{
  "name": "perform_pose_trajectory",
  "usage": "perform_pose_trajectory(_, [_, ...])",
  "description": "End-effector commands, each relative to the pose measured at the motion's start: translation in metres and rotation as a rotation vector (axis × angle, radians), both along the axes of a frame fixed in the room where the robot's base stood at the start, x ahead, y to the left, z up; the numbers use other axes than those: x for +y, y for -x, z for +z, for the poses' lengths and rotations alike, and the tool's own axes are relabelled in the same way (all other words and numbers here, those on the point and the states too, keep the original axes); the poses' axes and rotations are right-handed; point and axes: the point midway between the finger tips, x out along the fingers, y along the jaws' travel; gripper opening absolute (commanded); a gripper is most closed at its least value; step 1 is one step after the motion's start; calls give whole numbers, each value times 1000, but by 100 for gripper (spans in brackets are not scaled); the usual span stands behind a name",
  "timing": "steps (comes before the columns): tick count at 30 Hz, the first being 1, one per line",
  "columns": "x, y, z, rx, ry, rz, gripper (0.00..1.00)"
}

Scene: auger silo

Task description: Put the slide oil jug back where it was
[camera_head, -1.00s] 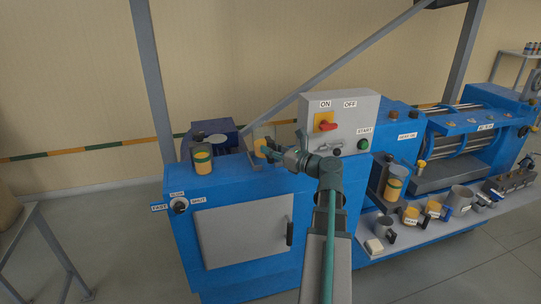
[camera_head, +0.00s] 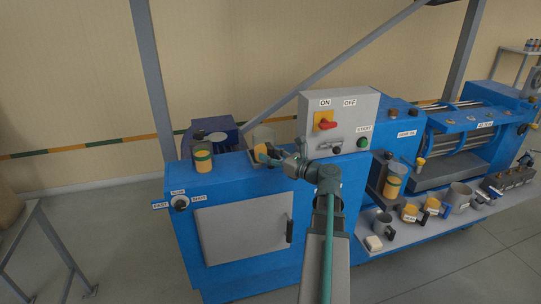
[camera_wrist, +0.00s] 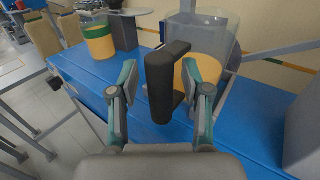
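My gripper (camera_head: 275,156) is at the jug's handle side. In the wrist view my gripper (camera_wrist: 162,84) looks open around the handle, with gaps visible beside it. Firm contact cannot be made out.
The switch box (camera_head: 340,124) is close on the right. Several mugs and jugs, including a labelled yellow one (camera_head: 409,213), stand on the front shelf (camera_head: 395,248).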

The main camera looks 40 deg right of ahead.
Motion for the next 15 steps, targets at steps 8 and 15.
perform_pose_trajectory(8, [0,0,3,0,0,0,48])
perform_pose_trajectory(15, [-4,27,-1,-1,1,-3,48])
